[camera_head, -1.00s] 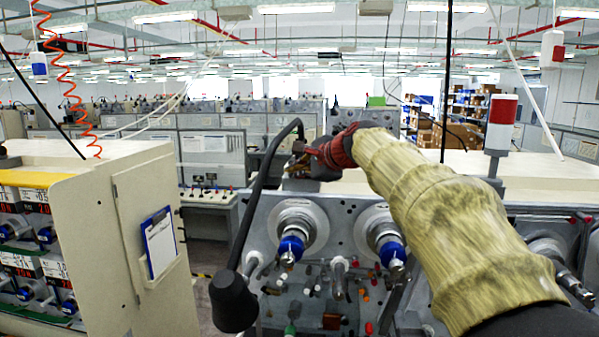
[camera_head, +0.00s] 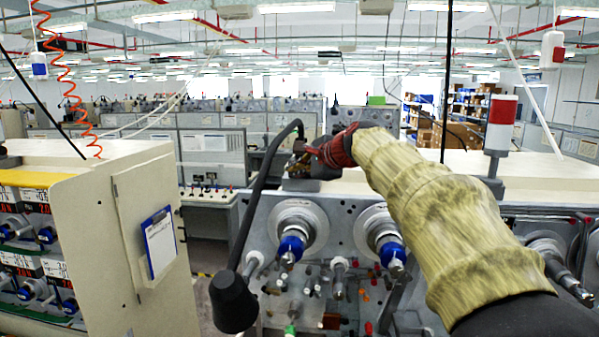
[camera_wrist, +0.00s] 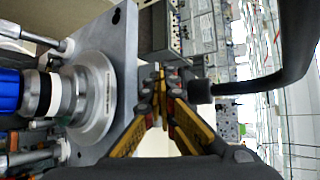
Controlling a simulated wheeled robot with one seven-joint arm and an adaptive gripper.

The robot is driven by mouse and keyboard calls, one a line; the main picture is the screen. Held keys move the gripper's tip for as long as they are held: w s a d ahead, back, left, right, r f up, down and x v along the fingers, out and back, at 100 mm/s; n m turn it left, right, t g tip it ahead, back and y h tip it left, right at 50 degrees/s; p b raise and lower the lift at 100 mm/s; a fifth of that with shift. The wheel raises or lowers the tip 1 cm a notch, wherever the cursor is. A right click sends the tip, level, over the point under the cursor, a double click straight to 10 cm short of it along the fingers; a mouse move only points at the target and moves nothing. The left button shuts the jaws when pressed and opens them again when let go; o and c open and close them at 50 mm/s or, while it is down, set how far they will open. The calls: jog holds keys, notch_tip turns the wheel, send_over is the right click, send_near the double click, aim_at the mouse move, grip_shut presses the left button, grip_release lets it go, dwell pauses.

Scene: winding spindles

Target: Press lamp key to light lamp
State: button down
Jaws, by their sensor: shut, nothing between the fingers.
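The black gooseneck lamp (camera_head: 262,195) arches over the front of the spindle machine. Its cone-shaped head (camera_head: 233,302) hangs down at the lower left, and the upper end of its neck is beside my gripper (camera_head: 298,155). In the wrist view the dark lamp arm (camera_wrist: 268,83) runs in from the right, and its dark end lies just right of my fingertips. My gripper (camera_wrist: 162,88) shows there with its yellow fingers closed together and empty. I cannot make out the lamp key, and I cannot tell whether the fingertips touch anything. No light shows at the lamp head.
Blue-collared spindles (camera_head: 291,243) stick out of the grey machine panel (camera_head: 340,215) below my gripper. One spindle (camera_wrist: 20,92) also shows at left in the wrist view. A beige cabinet (camera_head: 150,270) with a clipboard stands left. A red-and-white signal light (camera_head: 502,115) stands right.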

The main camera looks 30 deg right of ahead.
jog(key=shift+s+a, duration=0.1)
dwell(0.3)
jog(key=shift+s+a+f+b, duration=0.1)
jog(key=shift+s+a+b, duration=0.25)
jog(key=shift+s, duration=0.25)
jog(key=shift+a, duration=0.1)
jog(key=shift+s+a+b, duration=0.2)
jog(key=shift+s+a, duration=0.25)
jog(key=shift+s, duration=0.25)
jog(key=shift+s+a+b, duration=0.15)
jog(key=shift+s+a, duration=0.3)
jog(key=shift+s, duration=0.3)
jog(key=shift+s+a+b, duration=0.2)
jog(key=shift+s+a, duration=0.25)
jog(key=shift+s, duration=0.25)
